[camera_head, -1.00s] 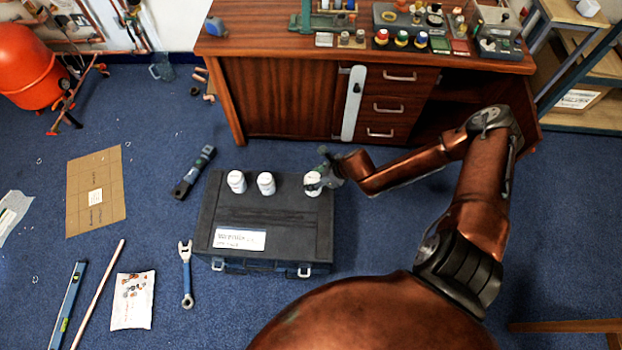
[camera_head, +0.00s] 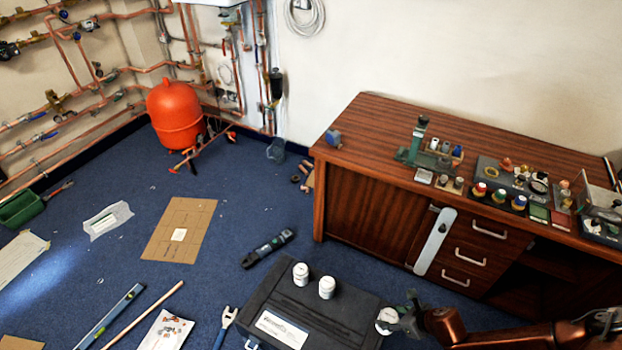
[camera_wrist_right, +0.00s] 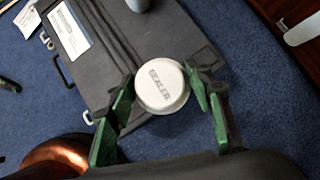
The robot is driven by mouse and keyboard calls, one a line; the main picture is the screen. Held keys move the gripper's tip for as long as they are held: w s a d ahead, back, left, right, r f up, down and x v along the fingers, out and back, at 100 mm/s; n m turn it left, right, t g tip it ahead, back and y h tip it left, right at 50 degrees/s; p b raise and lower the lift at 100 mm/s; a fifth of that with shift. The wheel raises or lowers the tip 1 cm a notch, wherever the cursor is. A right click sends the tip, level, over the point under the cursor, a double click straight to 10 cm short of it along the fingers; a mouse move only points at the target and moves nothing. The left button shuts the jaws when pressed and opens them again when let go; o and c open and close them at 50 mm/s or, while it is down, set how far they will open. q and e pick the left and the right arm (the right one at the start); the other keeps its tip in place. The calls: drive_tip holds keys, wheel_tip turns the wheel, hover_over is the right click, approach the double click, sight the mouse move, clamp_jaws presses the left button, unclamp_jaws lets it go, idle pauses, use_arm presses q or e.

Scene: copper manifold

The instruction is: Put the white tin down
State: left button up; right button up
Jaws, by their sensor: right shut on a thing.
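My right gripper (camera_head: 402,318) is shut on a white tin (camera_head: 388,317) at the right end of the black case (camera_head: 352,305). In the right wrist view the tin's round lid (camera_wrist_right: 161,86) reads "SEALER" and sits between the green fingers of my right gripper (camera_wrist_right: 160,78). The tin is over the edge part of the case (camera_wrist_right: 108,50); I cannot tell whether its base touches the case top. Two other white tins, one at left (camera_head: 300,273) and one nearer the middle (camera_head: 327,287), stand upright on the case. My left gripper is not in view.
A wooden cabinet (camera_head: 365,215) with drawers stands behind the case, with fittings and tools on top. The case top between the tins is clear.

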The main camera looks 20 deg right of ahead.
drive_tip(key=w+a+r+n+g+y, duration=0.1)
drive_tip(key=w+a+r+n+y, duration=0.1)
drive_tip(key=w+a+r+n, duration=0.45)
drive_tip(key=w+a+r+n+g+y, duration=0.1)
drive_tip(key=w+a+r+g, duration=0.15)
drive_tip(key=a, duration=0.75)
drive_tip(key=s+a+r+n+g, duration=0.2)
drive_tip(key=a+r+n+g, duration=0.15)
drive_tip(key=a+n, duration=0.25)
drive_tip(key=s+a+r+n+g, duration=0.2)
drive_tip(key=s+a+r+n, duration=0.1)
drive_tip(key=a+r+n, duration=0.3)
drive_tip(key=d+r+n+g+h, duration=0.45)
drive_tip(key=d+r+n, duration=0.45)
drive_tip(key=n, duration=0.4)
use_arm(q)
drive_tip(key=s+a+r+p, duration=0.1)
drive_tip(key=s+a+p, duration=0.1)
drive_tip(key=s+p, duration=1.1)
drive_tip(key=p, duration=0.4)
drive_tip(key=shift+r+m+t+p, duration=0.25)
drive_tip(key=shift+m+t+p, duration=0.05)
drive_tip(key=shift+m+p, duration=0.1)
use_arm(e)
drive_tip(key=s+r, duration=0.9)
drive_tip(key=r, duration=0.4)
drive_tip(key=shift+s+r+t, duration=0.15)
drive_tip(key=shift+s+t, duration=0.05)
drive_tip(key=shift+t, duration=0.15)
